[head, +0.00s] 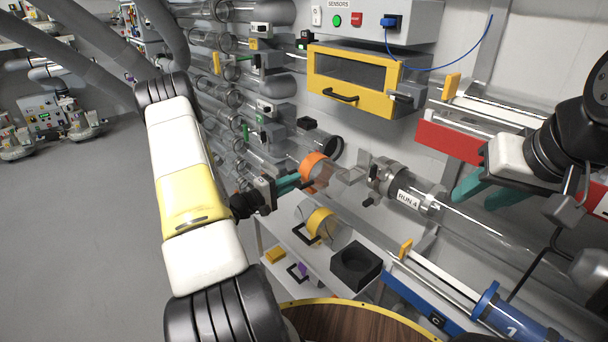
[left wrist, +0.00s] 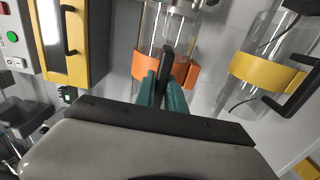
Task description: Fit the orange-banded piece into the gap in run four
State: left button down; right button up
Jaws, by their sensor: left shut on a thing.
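The orange-banded piece (head: 314,170) is a short clear tube with an orange band and a black handle. My left gripper (head: 288,183) has its teal fingers shut on that handle. In the left wrist view the fingers (left wrist: 165,90) pinch the handle in front of the orange band (left wrist: 192,74). The run four collar (head: 385,177), with its "RUN 4" label (head: 408,199), stands just right of the piece. I cannot tell whether they touch. A dark-rimmed pipe end (head: 335,148) lies behind the piece. My right gripper (head: 487,190) is empty, its teal fingers apart.
A yellow-banded piece (head: 321,222) and a black box (head: 356,264) sit on a white stand below. A yellow cabinet (head: 354,76) and sensor panel are on the wall behind. A blue-ended tube (head: 492,305) lies at lower right. Clear pipes line the back left.

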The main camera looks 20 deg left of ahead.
pick_arm(q)
jog(key=f+x, duration=0.2)
jog(key=x, duration=1.7)
jog(key=shift+f, duration=0.35)
jog(key=shift+a+f, duration=0.1)
jog(key=shift+f, duration=0.15)
dwell(0.8)
jog(key=c, duration=1.3)
grip_release()
jog(key=shift+f, duration=0.1)
jog(key=shift+v, duration=3.9)
